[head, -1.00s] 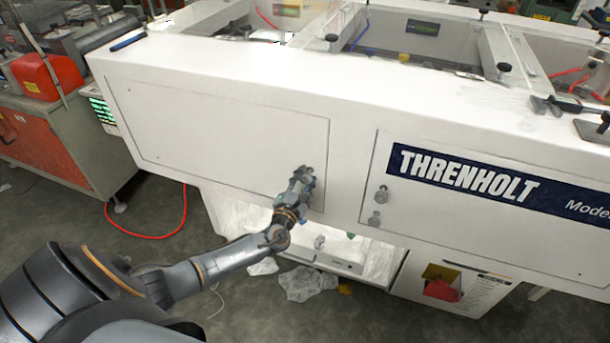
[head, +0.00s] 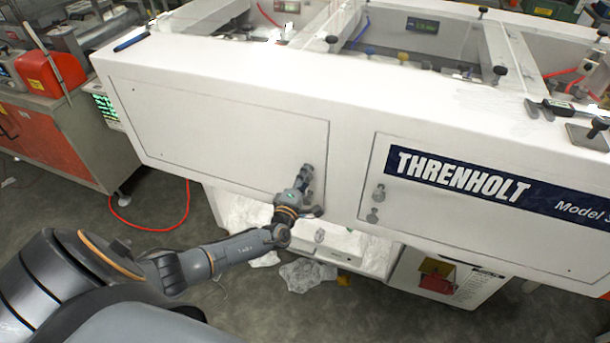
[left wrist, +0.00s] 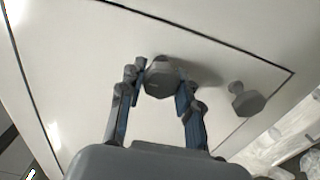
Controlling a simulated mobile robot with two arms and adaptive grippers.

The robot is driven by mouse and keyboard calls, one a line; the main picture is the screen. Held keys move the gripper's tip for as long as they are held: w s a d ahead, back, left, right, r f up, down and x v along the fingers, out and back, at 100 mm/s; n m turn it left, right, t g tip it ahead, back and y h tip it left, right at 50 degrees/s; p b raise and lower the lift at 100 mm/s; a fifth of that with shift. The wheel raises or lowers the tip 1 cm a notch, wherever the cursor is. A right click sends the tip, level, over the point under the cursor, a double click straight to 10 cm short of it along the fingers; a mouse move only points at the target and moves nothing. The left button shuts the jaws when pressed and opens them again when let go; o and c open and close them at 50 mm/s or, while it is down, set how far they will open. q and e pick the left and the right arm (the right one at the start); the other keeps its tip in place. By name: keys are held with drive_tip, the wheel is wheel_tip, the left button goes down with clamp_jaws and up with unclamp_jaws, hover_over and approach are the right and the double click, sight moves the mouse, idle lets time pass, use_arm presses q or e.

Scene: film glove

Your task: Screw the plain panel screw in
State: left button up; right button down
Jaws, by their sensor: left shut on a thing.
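The plain panel (head: 220,140) is the blank white door on the left of the machine's front. It also fills most of the left wrist view (left wrist: 85,70). My left gripper (head: 306,173) is at the panel's right edge. In the left wrist view its blue-padded fingers (left wrist: 163,85) are shut on both sides of a grey faceted screw head (left wrist: 160,80). The screw's shaft is hidden, so I cannot tell how deep it sits. A second grey screw (left wrist: 246,98) stands free beside the right finger, near the panel corner. My right gripper is out of view.
The THRENHOLT panel (head: 480,235), with two similar knobs (head: 379,194) at its left edge, is to the right. Crumpled clear sheeting (head: 307,275) lies on the floor below.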

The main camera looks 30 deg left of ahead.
use_arm(q)
drive_tip(key=shift+f, duration=0.1)
idle(0.4)
drive_tip(key=o, duration=1.2)
drive_tip(key=v, duration=1.2)
